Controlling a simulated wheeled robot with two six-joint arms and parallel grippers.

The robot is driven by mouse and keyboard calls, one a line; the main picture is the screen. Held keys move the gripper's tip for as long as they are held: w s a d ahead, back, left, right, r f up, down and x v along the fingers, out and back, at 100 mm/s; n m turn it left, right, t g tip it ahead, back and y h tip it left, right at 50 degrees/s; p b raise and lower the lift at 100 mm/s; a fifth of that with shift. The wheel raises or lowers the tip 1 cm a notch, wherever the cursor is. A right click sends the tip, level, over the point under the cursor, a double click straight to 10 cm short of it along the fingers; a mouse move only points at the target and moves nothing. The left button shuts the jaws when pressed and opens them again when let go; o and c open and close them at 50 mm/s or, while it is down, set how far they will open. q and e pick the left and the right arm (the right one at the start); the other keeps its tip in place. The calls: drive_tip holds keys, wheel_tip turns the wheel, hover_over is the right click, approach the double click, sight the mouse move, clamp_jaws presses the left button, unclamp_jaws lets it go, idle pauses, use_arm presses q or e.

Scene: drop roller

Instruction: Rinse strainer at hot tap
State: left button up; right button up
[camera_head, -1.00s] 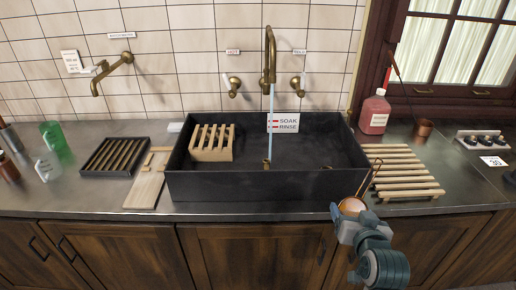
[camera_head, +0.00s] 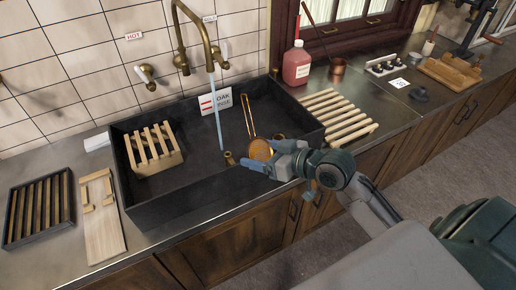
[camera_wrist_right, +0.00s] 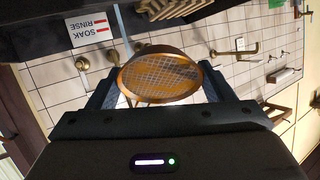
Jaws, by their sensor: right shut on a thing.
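The strainer (camera_head: 260,150), with an orange-brown mesh bowl and a long thin handle, is over the right front part of the dark sink (camera_head: 165,212). My right gripper (camera_head: 268,158) is shut on it. In the right wrist view the strainer bowl (camera_wrist_right: 160,78) sits between the two fingers. The brass tap (camera_head: 212,48) runs a stream of water (camera_head: 218,125) into the sink, left of the strainer and apart from it. The hot handle (camera_head: 146,77) is on the wall below the HOT label (camera_head: 134,36). My left gripper is not in view.
A SOAK/RINSE sign (camera_head: 215,103) stands at the sink's back. A slatted wooden block (camera_head: 155,150) is in the sink's left part. A slatted rack (camera_head: 338,117) and a red bottle (camera_head: 297,66) are to the right. A board (camera_head: 97,235) and a slatted tray (camera_head: 40,208) are left.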

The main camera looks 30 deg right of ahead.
drive_tip(key=shift+w+a+f+b, duration=0.2)
drive_tip(key=shift+w+b, duration=0.15)
drive_tip(key=shift+w, duration=0.2)
drive_tip(key=w+d+r+b+x, duration=0.1)
drive_tip(key=b+x, duration=0.2)
drive_tip(key=x, duration=0.9)
drive_tip(key=shift+w+d+r, duration=0.15)
drive_tip(key=shift+w+r, duration=0.15)
drive_tip(key=shift+r, duration=0.05)
drive_tip(key=shift+d, duration=0.15)
